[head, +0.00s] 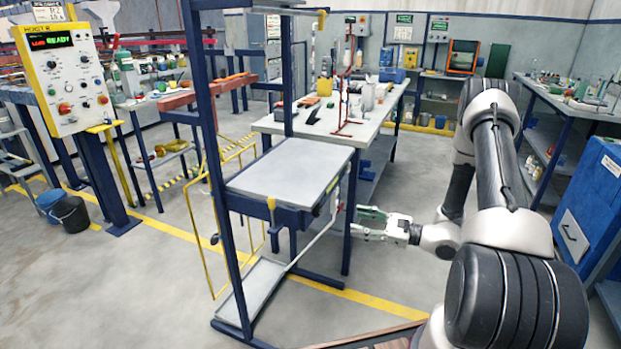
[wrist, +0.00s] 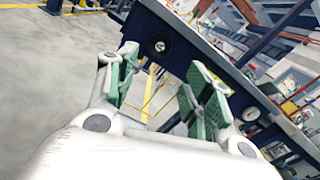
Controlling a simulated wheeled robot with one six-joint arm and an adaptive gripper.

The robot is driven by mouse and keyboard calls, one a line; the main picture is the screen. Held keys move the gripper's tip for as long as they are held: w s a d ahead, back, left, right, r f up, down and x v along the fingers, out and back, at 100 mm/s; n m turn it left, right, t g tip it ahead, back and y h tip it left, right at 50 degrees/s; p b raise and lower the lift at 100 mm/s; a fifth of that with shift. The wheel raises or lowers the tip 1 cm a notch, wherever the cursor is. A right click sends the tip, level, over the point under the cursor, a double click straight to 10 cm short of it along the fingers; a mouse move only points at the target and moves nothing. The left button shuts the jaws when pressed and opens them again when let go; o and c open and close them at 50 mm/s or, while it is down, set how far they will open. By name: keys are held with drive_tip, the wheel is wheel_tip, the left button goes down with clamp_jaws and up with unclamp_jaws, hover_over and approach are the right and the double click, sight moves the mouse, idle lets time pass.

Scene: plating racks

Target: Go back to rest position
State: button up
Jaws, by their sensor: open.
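My gripper (head: 368,224) is open and empty in the head view, pointing left beside the right end of a blue-framed rack. It also shows in the wrist view (wrist: 162,92), with green pads on its two spread fingers and nothing between them. The rack has a grey shelf top (head: 290,172). My fingertips are below and right of that shelf, close to a thin light rod with a red part (head: 338,207). I cannot tell whether they touch it. My arm reaches in from the right side of the head view.
A long workbench (head: 262,124) with bottles and tools stands behind the rack. A yellow wire frame (head: 190,205) hangs at the rack's left. A blue cabinet (head: 588,215) stands at right. The left floor is partly clear.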

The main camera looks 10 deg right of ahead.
drive_tip(key=s+a+n+g, duration=0.2)
drive_tip(key=s+n+g, duration=0.3)
drive_tip(key=s+g, duration=0.75)
drive_tip(key=s+d+r+n+h, duration=0.5)
drive_tip(key=s+r+n+h, duration=0.1)
drive_tip(key=r, duration=0.3)
drive_tip(key=s+d+r+n+h, duration=0.4)
drive_tip(key=s+r+n+h, duration=0.2)
drive_tip(key=r, duration=0.2)
wheel_tip(320, 180, up, 13)
drive_tip(key=s+a+n+t+h, duration=0.2)
drive_tip(key=n+t, duration=0.2)
drive_tip(key=t, duration=0.2)
drive_tip(key=shift+s+h, duration=0.2)
drive_tip(key=shift+h, duration=0.1)
drive_tip(key=shift+r, duration=0.1)
